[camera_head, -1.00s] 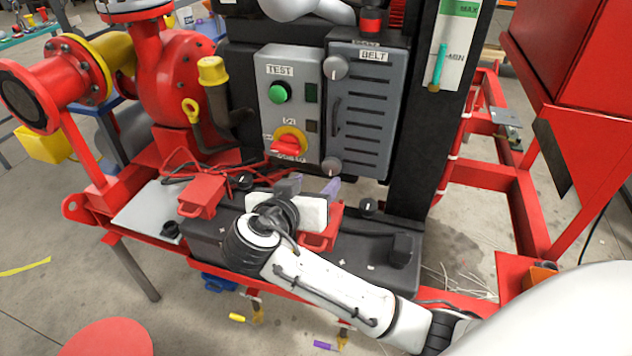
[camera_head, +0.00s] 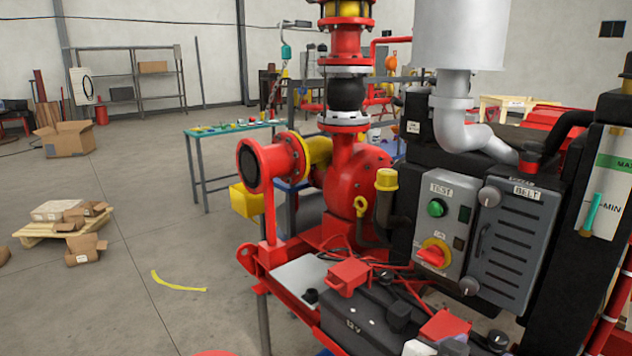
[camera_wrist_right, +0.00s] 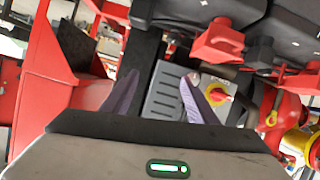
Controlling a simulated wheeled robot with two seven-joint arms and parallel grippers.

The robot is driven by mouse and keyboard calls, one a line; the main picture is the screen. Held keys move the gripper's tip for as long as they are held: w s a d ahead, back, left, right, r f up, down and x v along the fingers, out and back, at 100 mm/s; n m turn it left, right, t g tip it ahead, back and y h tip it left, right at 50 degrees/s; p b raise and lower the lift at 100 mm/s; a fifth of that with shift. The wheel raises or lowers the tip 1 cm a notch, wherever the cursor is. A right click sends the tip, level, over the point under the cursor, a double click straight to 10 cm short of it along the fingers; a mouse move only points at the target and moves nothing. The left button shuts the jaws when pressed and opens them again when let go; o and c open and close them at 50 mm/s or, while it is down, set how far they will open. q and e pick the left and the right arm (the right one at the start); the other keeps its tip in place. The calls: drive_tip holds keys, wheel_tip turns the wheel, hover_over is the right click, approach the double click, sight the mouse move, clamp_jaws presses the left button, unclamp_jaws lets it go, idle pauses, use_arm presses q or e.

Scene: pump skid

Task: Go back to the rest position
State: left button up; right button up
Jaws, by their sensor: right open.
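My right gripper (camera_wrist_right: 155,98) shows in the right wrist view with its two purple fingers spread apart and nothing between them. Beyond the fingers is the grey belt guard (camera_wrist_right: 165,88), and the red and yellow rotary switch (camera_wrist_right: 216,94) is beside the right finger. In the head view a small piece of my white arm shows at the bottom edge by the battery; its fingers are not clear there. My left gripper is not in view.
The red pump skid carries a battery (camera_head: 352,322) with red terminal covers (camera_head: 348,276), a control box (camera_head: 440,228) and a belt guard (camera_head: 512,245). A workbench (camera_head: 228,130), a pallet (camera_head: 45,232) and a cardboard box (camera_head: 66,140) stand behind.

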drive_tip(key=s+a+f+n+y, duration=0.3)
drive_tip(key=f+n+y, duration=0.1)
drive_tip(key=f, duration=0.6)
drive_tip(key=s+a+f+n+y, duration=0.3)
drive_tip(key=a+f+n+y, duration=0.1)
drive_tip(key=f, duration=0.7)
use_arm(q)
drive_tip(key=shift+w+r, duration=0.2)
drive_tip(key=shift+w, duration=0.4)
use_arm(e)
drive_tip(key=s+a+f+n+y, duration=0.1)
drive_tip(key=s+f+y, duration=0.1)
drive_tip(key=s, duration=0.6)
drive_tip(key=s+a+f+n+y, duration=0.1)
drive_tip(key=s+a+f+y, duration=0.1)
drive_tip(key=s+f, duration=0.3)
drive_tip(key=s+y, duration=0.1)
drive_tip(key=s, duration=0.1)
drive_tip(key=shift+s+a+f+n, duration=0.2)
drive_tip(key=shift+s+a+n, duration=0.1)
drive_tip(key=shift+s, duration=0.1)
